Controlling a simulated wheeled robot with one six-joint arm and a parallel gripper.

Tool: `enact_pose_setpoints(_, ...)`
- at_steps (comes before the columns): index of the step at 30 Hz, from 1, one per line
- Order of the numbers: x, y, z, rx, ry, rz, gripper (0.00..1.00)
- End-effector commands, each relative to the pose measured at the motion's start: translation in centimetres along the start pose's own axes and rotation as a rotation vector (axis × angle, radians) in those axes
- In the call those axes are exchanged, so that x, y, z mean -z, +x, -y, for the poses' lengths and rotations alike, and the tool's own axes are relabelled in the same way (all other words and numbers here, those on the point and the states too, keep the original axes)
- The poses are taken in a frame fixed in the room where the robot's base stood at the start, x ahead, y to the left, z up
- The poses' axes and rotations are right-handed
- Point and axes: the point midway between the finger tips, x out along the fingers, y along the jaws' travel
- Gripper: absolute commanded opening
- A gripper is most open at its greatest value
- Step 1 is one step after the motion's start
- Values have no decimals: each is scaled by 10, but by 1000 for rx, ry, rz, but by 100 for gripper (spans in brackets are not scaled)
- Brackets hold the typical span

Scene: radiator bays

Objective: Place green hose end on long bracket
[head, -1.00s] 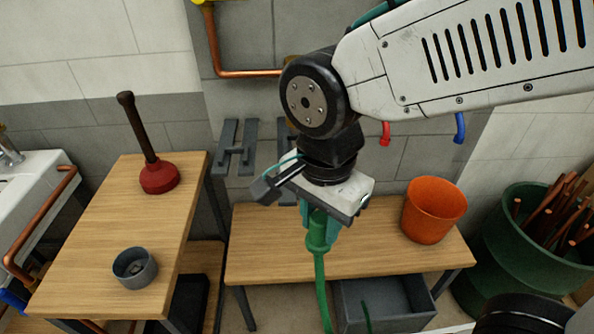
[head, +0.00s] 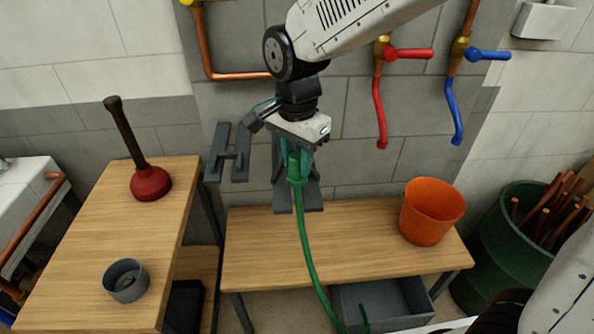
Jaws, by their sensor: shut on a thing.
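The green hose end (head: 296,181) hangs upright in my gripper (head: 299,160), which is shut on it. The hose runs down from it in front of the bench to the grey bin. Two dark grey brackets are on the wall. The shorter bracket (head: 229,152) is to the left, clear of my gripper. The longer bracket (head: 283,190) is right behind the hose end and partly hidden by it and by my gripper. I cannot tell whether the hose end touches this bracket.
A wooden bench (head: 330,258) stands below, with an orange bucket (head: 432,211) at its right. A red plunger (head: 150,184) and a grey cup (head: 126,283) are on the left table (head: 90,255). A grey bin (head: 400,301) is under the bench. Red (head: 379,110) and blue hoses (head: 454,112) hang from taps.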

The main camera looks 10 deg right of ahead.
Motion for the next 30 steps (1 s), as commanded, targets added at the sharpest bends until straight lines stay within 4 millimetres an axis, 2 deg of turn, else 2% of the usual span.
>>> enact_pose_setpoints(9, 0, 34, 0, -2, 1, 0, 0)
enact_pose_setpoints(20, 0, 38, 0, -1, 1, 0, 0)
enact_pose_setpoints(21, 0, 39, 0, 0, 1, 0, 33)
enact_pose_setpoints(23, 0, 38, 0, 0, 1, 0, 50)
enact_pose_setpoints(24, 0, 38, 0, 0, 1, 0, 52)
enact_pose_setpoints(30, 0, 38, 0, 0, 1, 0, 52)
